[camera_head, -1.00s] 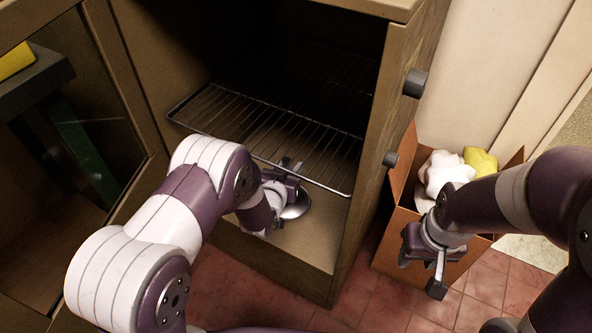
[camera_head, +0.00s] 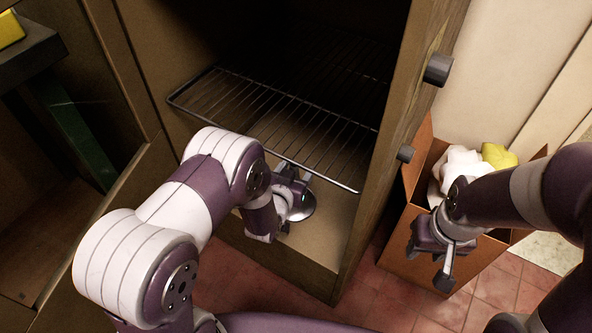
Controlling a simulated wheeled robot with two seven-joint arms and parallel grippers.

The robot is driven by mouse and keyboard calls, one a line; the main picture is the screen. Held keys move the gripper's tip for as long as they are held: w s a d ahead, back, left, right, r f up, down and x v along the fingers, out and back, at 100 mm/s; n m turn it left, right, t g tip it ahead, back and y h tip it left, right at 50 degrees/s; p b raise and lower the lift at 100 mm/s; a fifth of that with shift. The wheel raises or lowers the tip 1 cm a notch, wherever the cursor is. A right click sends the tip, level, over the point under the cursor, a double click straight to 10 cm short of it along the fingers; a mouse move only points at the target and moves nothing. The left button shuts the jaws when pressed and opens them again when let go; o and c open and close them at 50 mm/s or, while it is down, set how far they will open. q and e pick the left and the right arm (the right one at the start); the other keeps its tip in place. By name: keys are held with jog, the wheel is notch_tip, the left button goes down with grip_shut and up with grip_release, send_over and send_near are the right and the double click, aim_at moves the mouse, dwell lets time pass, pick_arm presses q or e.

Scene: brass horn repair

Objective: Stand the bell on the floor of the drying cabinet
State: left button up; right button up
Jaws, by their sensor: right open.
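The drying cabinet (camera_head: 285,262) stands open in front of me, with a wire rack (camera_head: 280,118) across its inside. The bell (camera_head: 306,211) shows as a small part of a shiny round rim low in the cabinet, under the rack's front edge. It looks at or very near the floor; contact is not clear. My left gripper (camera_head: 292,198) reaches in below the rack and is right at the bell, covering most of it. My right gripper (camera_head: 428,266) is open and empty in front of the cardboard box.
The cardboard box (camera_head: 415,190) right of the cabinet holds white crumpled stuff (camera_head: 468,163) and a yellow piece (camera_head: 498,155). Dark knobs (camera_head: 438,69) stick out from the cabinet's right side. The rack leaves little height above my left gripper. Red tiles (camera_head: 375,300) lie in front.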

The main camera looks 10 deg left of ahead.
pick_arm(q)
jog(key=shift+s+r, duration=0.2)
jog(key=shift+r, duration=0.1)
jog(key=s+a+r+n+g+y+p, duration=0.1)
jog(key=s+a+r+g, duration=0.3)
jog(key=s, duration=0.6)
jog(key=s+a+r+g+y+p, duration=0.1)
jog(key=s+a+r+g+p, duration=0.3)
jog(key=s+r+g, duration=0.5)
notch_tip(320, 180, up, 2)
jog(key=s, duration=0.2)
jog(key=shift+s+a+n+y, duration=0.25)
jog(key=shift+s+n+y, duration=0.05)
jog(key=shift+n, duration=0.1)
